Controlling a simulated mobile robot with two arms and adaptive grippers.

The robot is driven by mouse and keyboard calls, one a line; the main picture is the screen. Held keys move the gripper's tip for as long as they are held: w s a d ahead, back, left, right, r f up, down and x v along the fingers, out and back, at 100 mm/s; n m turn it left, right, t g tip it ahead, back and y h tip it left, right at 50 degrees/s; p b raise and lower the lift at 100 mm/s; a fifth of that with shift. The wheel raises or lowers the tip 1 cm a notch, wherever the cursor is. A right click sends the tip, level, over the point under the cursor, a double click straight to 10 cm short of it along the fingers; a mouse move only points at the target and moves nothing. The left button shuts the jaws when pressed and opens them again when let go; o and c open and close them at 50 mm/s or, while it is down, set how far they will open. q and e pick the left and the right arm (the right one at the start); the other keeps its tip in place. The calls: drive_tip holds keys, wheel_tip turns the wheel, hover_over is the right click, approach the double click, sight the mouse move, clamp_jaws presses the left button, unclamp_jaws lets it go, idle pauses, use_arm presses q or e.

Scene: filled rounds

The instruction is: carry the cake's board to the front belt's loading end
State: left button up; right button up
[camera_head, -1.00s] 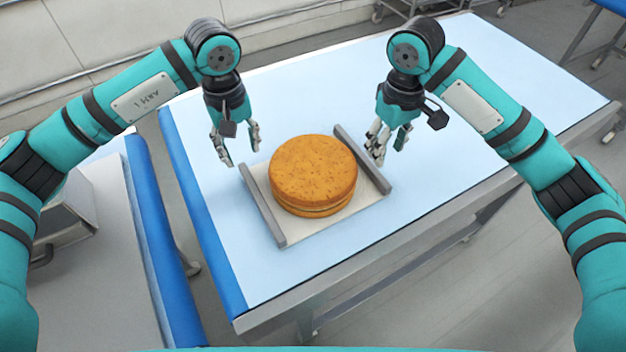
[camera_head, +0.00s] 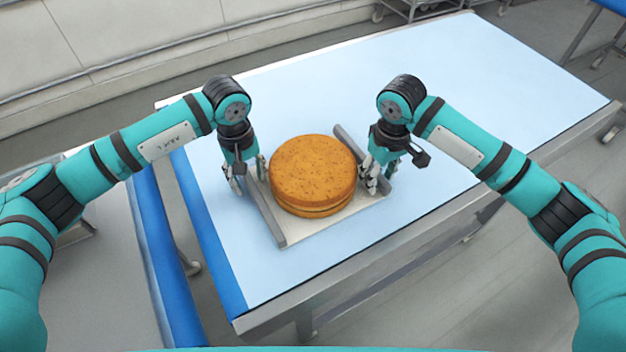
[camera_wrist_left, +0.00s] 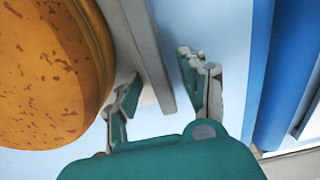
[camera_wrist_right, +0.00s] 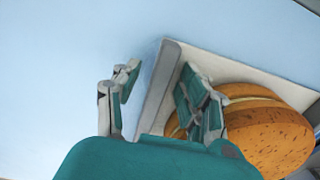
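The round two-layer orange-brown cake (camera_head: 312,172) sits on a pale board (camera_head: 318,232) with a grey rail along its left and right sides. My left gripper (camera_head: 249,180) is open, its fingers on either side of the left rail (camera_head: 264,218); the left wrist view shows that rail (camera_wrist_left: 150,60) between the fingers. My right gripper (camera_head: 376,178) is open at the right rail (camera_head: 350,146). In the right wrist view that rail (camera_wrist_right: 158,88) lies between its fingers. I see no finger clearly pressing on a rail.
The board rests on a light blue table or belt surface (camera_head: 480,110) with wide free room to the right and back. A blue edge (camera_head: 208,240) runs along its left end. A separate grey surface with a blue edge (camera_head: 165,250) stands at the left, across a gap.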

use_arm(q)
clamp_jaws()
use_arm(e)
clamp_jaws()
use_arm(q)
drive_tip(key=shift+r, duration=0.2)
use_arm(e)
drive_tip(key=shift+r, duration=0.2)
